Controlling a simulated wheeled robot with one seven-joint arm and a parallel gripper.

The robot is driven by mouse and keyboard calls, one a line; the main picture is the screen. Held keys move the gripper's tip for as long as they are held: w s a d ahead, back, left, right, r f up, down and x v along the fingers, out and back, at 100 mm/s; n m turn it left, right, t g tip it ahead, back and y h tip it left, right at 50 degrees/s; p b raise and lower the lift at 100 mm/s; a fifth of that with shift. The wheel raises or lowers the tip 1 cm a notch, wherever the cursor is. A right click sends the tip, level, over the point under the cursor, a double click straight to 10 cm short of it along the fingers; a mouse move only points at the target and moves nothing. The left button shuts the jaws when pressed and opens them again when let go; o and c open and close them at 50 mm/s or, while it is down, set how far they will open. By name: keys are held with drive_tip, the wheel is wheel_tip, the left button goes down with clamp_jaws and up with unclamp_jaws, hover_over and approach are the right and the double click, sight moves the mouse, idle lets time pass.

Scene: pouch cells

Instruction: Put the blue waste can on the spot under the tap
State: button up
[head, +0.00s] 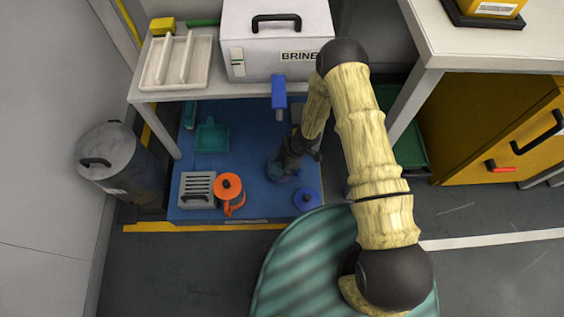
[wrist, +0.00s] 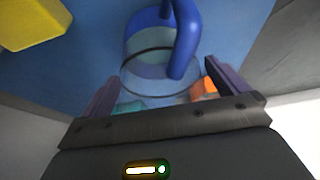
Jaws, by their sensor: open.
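A blue round can (head: 279,172) stands on the blue mat, partly hidden by my gripper (head: 300,152), and I take it for the waste can. In the wrist view the can (wrist: 150,50) shows a thick blue handle, a dark band and a see-through lower part. My gripper (wrist: 158,84) is open, with one finger to each side of the can's near part; I cannot tell if they touch it. The blue tap (head: 279,92) hangs at the front of the white BRINE box (head: 265,68). The spot under the tap cannot be made out clearly.
On the mat (head: 245,160) are an orange can (head: 229,190), a grey slotted block (head: 197,189), a teal dustpan (head: 211,136) and a blue round lidded object (head: 306,199). A grey bin (head: 118,158) stands left. A table leg (head: 162,130) and the shelf edge bound the space.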

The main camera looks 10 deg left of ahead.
drive_tip(key=p+v, duration=0.7)
drive_tip(key=v, duration=0.5)
drive_tip(key=shift+r, duration=0.15)
